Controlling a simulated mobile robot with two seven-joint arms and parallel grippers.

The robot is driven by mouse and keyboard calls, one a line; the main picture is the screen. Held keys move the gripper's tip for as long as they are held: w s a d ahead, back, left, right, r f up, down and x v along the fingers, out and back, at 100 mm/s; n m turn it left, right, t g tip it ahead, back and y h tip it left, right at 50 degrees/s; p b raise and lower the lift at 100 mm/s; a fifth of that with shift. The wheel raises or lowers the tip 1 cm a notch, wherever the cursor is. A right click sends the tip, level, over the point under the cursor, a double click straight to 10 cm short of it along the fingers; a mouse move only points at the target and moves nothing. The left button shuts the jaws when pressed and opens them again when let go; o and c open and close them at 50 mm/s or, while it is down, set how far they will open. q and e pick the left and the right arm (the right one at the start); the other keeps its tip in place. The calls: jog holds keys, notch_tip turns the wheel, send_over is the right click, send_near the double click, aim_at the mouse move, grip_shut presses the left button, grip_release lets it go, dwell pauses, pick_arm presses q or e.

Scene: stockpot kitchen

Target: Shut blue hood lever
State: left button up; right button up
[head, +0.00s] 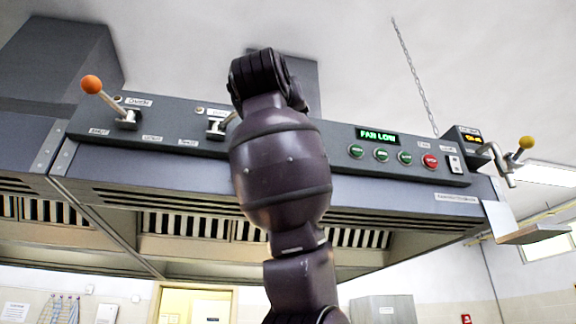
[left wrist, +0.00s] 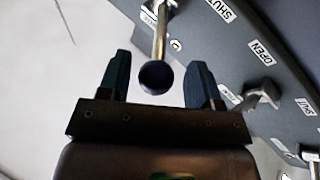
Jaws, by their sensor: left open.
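The blue hood lever has a dark blue ball knob (left wrist: 156,77) on a metal rod (left wrist: 160,35). In the left wrist view the knob lies between the two spread fingers of my left gripper (left wrist: 158,68), with a gap on each side. The gripper is open and holds nothing. In the head view my arm covers the knob and my gripper's fingertips. Only the lever's metal base and a bit of rod (head: 216,128) show left of my arm. My right gripper is in neither view.
An orange-knobbed lever (head: 91,85) stands at the panel's left. A yellow-knobbed lever (head: 525,143) is at the right end. The panel (head: 320,135) carries a "FAN LOW" display (head: 378,136), several green buttons and a red button (head: 430,161). SHUT and OPEN labels (left wrist: 262,52) show up close.

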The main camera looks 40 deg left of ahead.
pick_arm(q)
jog(key=b+v, duration=0.1)
jog(key=v, duration=0.7)
jog(key=shift+b, duration=0.4)
jog(key=shift+s, duration=0.1)
